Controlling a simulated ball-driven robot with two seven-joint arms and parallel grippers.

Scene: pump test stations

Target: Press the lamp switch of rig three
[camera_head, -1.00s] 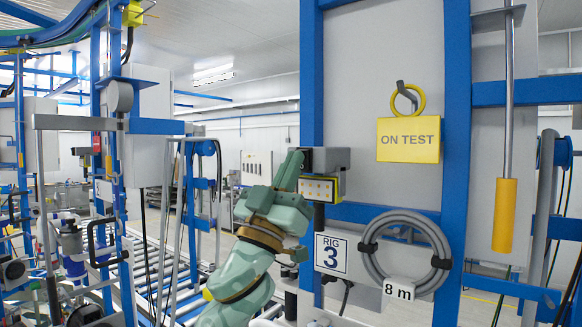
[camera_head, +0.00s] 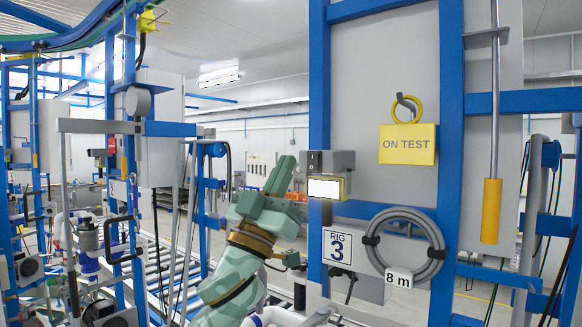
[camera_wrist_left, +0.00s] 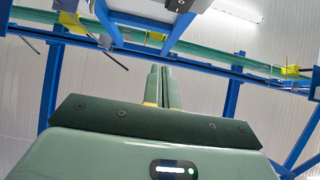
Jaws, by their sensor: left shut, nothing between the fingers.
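The rig three lamp is a grey box (camera_head: 336,161) on the blue post, with a yellow-framed panel (camera_head: 325,188) below it that glows white. Its black rocker switch (camera_head: 314,162) is on the box's left end. The top edge of the left wrist view also shows the switch (camera_wrist_left: 180,4). My left gripper (camera_head: 282,162) is shut and empty, its fingers pointing up, just left of the switch with a small gap. The shut fingers also show in the left wrist view (camera_wrist_left: 162,85). My right gripper is not in view.
A "RIG 3" sign (camera_head: 339,248), a coiled grey hose (camera_head: 437,255) tagged 8 m and a yellow "ON TEST" sign (camera_head: 408,144) hang on this rig. A yellow-handled rod (camera_head: 491,211) hangs at right. Another blue rig stands left, with roller rails between.

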